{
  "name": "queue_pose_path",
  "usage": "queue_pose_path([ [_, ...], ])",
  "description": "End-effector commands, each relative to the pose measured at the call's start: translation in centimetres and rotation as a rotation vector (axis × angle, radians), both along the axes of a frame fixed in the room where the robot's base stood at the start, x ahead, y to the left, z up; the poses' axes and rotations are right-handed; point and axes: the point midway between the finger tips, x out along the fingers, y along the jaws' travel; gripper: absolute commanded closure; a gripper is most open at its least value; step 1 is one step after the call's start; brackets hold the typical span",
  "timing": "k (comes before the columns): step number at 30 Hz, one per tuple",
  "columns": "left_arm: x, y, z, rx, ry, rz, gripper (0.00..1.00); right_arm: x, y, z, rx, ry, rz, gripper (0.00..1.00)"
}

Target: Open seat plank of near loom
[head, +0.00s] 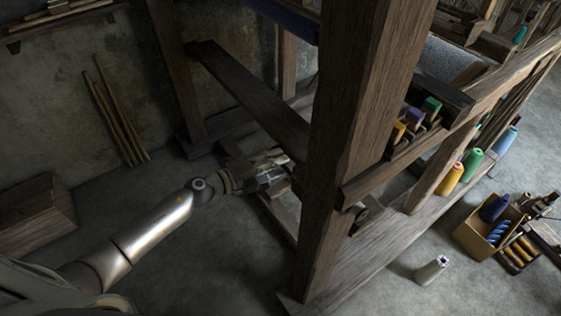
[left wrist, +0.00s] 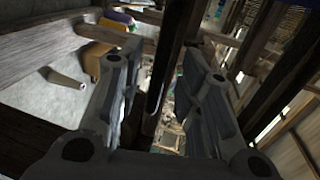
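The seat plank (head: 247,95) is a long dark board running slantwise across the near loom, from its back left upright toward the thick front post. Its right end is hidden at the front post. My left gripper (head: 272,177) is low, just below the plank's right part and left of the front post. In the left wrist view my left gripper (left wrist: 158,68) has its fingers apart, with a dark narrow wooden piece (left wrist: 167,62) showing between them. I cannot tell whether that piece is the plank's edge, or whether the fingers touch it. My right gripper is not in view.
The thick front post (head: 350,120) stands close right of my left gripper. Thread cones (head: 473,163) stand on the loom's lower beam. A cardboard box (head: 482,236) and a lying pale cone (head: 431,269) are on the floor at right.

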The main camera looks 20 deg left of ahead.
Motion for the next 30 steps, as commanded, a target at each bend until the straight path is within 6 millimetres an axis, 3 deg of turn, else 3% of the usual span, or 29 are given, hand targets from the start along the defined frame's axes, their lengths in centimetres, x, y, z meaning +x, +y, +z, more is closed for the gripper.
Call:
queue_pose_path([
  [6,1.4,-1.07,-0.38,-0.001,0.001,0.0,0.66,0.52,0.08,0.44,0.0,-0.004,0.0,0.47],
  [15,1.5,-1.18,-0.45,0.0,0.001,0.0,0.66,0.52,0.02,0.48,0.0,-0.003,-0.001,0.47],
  [23,1.47,-1.16,-0.45,0.0,0.001,0.0,1.0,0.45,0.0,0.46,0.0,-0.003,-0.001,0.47],
  [30,1.46,-1.15,-0.47,0.0,0.001,0.0,1.0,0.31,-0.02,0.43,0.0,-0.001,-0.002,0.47],
])
